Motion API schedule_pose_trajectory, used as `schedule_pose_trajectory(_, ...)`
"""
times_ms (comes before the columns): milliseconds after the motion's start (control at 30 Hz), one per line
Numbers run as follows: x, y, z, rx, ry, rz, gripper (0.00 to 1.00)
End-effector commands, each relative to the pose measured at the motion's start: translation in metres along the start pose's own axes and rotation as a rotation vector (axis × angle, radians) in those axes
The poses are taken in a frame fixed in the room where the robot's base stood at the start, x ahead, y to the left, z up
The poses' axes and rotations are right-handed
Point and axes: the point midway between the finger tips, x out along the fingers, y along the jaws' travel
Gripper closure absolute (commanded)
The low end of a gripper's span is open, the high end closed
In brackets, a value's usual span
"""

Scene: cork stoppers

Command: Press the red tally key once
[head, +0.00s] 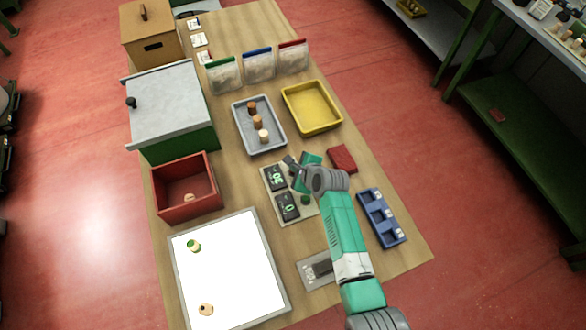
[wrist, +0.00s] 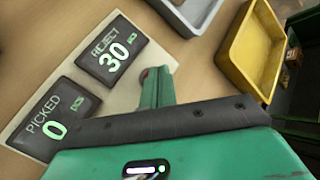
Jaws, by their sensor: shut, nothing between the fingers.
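The tally panel (head: 268,186) is a pale plate on the table with two dark displays. In the wrist view the REJECT display (wrist: 112,48) reads 30 and the PICKED display (wrist: 58,119) reads 0. A green key (head: 305,199) sits beside the lower display. A small reddish edge, seemingly the red key (wrist: 146,74), shows by the fingertips beside the REJECT display. The rest of it is hidden. My gripper (head: 299,175) is shut and empty over that side of the panel; it also shows in the wrist view (wrist: 157,84). I cannot tell whether it touches the key.
A grey tray with corks (head: 240,124) and a yellow tray (head: 335,122) stand behind the panel. A dark red block (head: 342,158) and a blue rack (head: 377,207) are to the right. A lit white board (head: 235,250) and red bin (head: 160,187) are left.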

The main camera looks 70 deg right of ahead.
Motion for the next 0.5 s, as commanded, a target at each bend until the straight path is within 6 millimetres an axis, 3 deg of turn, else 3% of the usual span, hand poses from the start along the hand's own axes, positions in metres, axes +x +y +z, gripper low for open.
schedule_pose_trajectory(500,0.0035,0.0026,-0.0025,0.000,0.000,0.000,1.00)
